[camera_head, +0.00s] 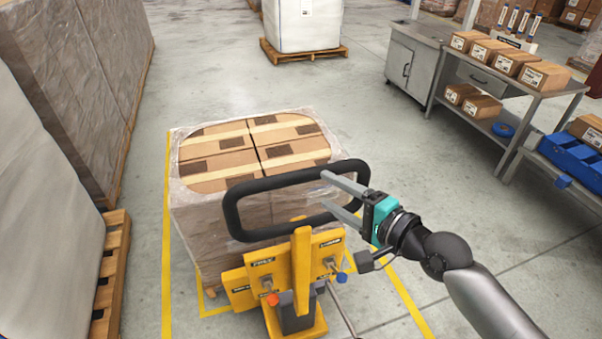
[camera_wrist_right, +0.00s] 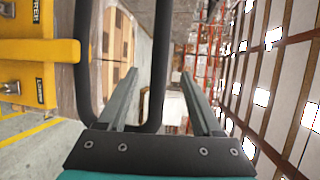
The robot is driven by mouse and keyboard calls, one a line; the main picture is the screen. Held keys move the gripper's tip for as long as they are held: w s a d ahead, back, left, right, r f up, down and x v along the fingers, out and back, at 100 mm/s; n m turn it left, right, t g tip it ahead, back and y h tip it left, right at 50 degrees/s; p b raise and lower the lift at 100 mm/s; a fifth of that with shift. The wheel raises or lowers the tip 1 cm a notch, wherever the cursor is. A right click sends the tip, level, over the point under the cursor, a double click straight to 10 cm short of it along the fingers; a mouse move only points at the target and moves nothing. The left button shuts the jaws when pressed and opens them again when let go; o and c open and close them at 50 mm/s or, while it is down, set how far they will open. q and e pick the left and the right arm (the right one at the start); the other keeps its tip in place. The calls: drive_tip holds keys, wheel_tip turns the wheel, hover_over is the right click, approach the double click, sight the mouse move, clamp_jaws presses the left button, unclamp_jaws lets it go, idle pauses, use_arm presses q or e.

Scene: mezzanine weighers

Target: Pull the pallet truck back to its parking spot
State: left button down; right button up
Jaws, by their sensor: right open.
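The yellow pallet truck (camera_head: 298,280) stands upright at the bottom middle of the head view, its black loop handle (camera_head: 236,212) facing me. It also shows in the wrist view (camera_wrist_right: 38,54). A wrapped load of cartons (camera_head: 250,155) is just beyond it; the forks are hidden. My right gripper (camera_head: 326,188) is open at the right end of the handle. In the wrist view the handle's black bar (camera_wrist_right: 160,60) passes between the two grey fingers, which are not shut on it. My left gripper is not in view.
Yellow floor lines (camera_head: 166,240) run along both sides of the load. Wrapped pallets (camera_head: 55,75) stand close on the left. A metal bench (camera_head: 547,93) with cartons and blue bins (camera_head: 575,160) is on the right. Another pallet (camera_head: 305,53) is at the back. Grey floor between is clear.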

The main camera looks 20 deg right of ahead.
sight(307, 179)
drive_tip(key=x, duration=0.9)
drive_tip(key=shift+w+a, duration=0.1)
drive_tip(key=shift+w, duration=0.05)
drive_tip(key=shift+f, duration=0.1)
clamp_jaws()
idle(1.2)
